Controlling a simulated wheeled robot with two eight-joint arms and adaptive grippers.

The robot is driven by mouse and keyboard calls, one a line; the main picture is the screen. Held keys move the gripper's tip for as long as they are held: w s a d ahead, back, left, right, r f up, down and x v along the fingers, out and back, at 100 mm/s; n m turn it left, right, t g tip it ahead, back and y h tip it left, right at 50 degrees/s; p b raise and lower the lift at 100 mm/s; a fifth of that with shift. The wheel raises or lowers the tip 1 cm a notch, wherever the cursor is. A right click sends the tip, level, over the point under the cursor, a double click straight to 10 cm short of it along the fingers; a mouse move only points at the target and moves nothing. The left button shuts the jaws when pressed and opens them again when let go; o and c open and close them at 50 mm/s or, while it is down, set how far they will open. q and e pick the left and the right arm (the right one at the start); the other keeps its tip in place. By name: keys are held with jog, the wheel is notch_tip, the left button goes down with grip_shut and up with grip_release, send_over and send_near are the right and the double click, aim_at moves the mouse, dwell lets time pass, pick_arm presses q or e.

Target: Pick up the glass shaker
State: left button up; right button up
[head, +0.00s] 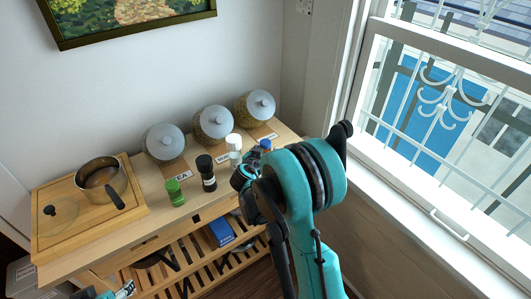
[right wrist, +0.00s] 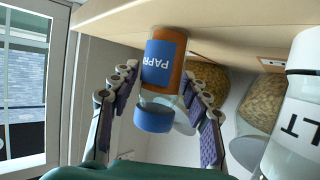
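The glass shaker (right wrist: 163,62), with orange contents, a blue PAPR label and a blue cap, appears upside down in the right wrist view. Its blue cap (head: 265,144) shows in the head view beside my right gripper, which hides most of the rest. My right gripper (head: 246,178) is at the table's right front. In the right wrist view its two fingers (right wrist: 160,80) are spread on either side of the shaker, with a gap visible on the left; contact on the right is unclear. Small teal and white parts of my left arm (head: 122,290) show at the bottom left; its fingers are unclear.
A white shaker (head: 233,142), a black shaker (head: 206,172) and a green-capped shaker (head: 174,191) stand left of my right gripper. Lidded jars (head: 213,123) line the back. A pan (head: 100,178) sits on a board at left. A window (head: 450,110) is at right.

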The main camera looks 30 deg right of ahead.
aim_at(268, 140)
jog(key=c, duration=0.7)
jog(key=shift+r, duration=0.45)
jog(key=r, duration=0.1)
jog(key=r+p, duration=0.2)
jog(key=r, duration=0.1)
jog(key=shift+s, duration=0.35)
jog(key=s+r+p, duration=0.1)
jog(key=s+r, duration=0.1)
jog(key=s, duration=0.1)
jog(key=s+d+r+p, duration=0.1)
jog(key=s+r, duration=0.1)
jog(key=s, duration=0.2)
jog(key=s+r+p, duration=0.1)
jog(key=s+r, duration=0.1)
jog(key=s, duration=0.2)
jog(key=shift+d+p, duration=0.3)
jog(key=shift+w, duration=0.1)
